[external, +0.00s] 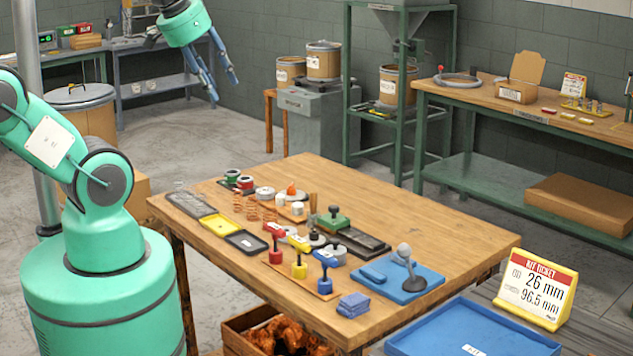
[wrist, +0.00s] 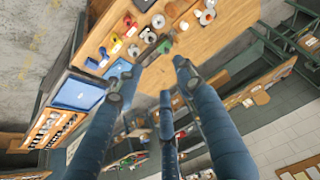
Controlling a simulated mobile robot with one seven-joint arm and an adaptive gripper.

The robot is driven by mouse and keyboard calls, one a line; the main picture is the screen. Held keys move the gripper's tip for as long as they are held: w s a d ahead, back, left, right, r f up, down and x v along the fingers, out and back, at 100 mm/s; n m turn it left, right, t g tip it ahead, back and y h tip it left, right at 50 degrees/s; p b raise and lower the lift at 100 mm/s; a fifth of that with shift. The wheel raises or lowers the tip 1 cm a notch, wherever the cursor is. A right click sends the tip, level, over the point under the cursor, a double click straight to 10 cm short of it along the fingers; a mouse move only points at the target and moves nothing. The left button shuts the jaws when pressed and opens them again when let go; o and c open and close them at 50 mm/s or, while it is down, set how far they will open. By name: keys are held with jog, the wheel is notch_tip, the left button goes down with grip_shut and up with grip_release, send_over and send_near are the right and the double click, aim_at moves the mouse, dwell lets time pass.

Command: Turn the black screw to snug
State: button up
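A dark knob-topped screw (external: 333,210) stands upright on a small green block (external: 337,222) near the middle of the wooden table (external: 440,226). It looks like the black screw, but it is too small to be certain. In the wrist view the green block (wrist: 165,47) shows beyond the fingers, and its screw is not clear. My gripper (external: 225,88) is high above the floor behind the table, well away from the screw. In the wrist view my gripper (wrist: 150,85) has its blue fingers spread, with nothing between them.
Red, yellow and blue knobbed pieces (external: 299,267) stand in front of the green block. Copper springs (external: 252,208) stand to its left. A grey lamp-like stand (external: 406,270) is on a blue mat at right. A kit ticket (external: 537,287) reads 26 mm and 96.5 mm. The table's right side is clear.

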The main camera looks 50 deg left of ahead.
jog(key=shift+w, duration=0.1)
jog(key=n+g+b, duration=0.2)
jog(key=n+g, duration=0.1)
jog(key=g, duration=0.3)
send_over(313, 239)
notch_tip(313, 239, down, 26)
jog(key=shift+w+a+r, duration=0.15)
jog(key=shift+w+a, duration=0.15)
notch_tip(313, 239, down, 14)
jog(key=b, duration=0.2)
jog(key=shift+r+b, duration=0.1)
jog(key=shift+b, duration=0.25)
grip_shut()
